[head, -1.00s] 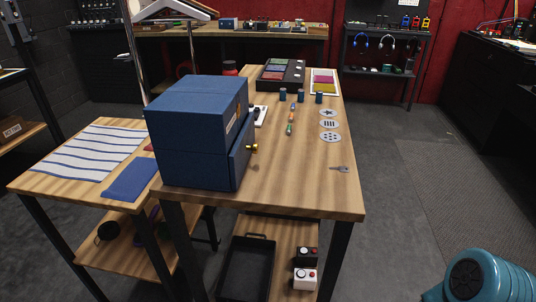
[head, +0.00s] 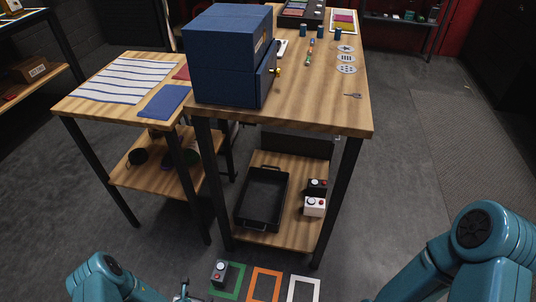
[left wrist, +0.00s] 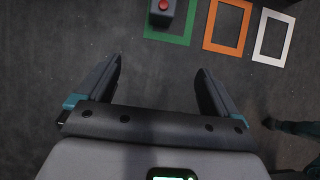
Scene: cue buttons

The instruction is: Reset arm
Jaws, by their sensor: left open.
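My left gripper (left wrist: 160,68) is open in the left wrist view, with nothing between its fingers and grey floor beyond. In the head view my left arm shows at the bottom left. A dark button box (head: 220,272) stands on the floor in the green frame (head: 239,278); its red button shows in the left wrist view (left wrist: 164,5), ahead of the gripper and apart from it. A black button box (head: 317,187) and a white button box (head: 315,206) stand on the table's lower shelf. My right arm shows at the right; its gripper is outside the picture.
An orange frame (head: 265,285) and a white frame (head: 303,289) lie empty beside the green one. A black tray (head: 262,198) is on the lower shelf. The wooden table (head: 330,110) carries a blue cabinet (head: 225,60). A lower side table (head: 125,112) adjoins it.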

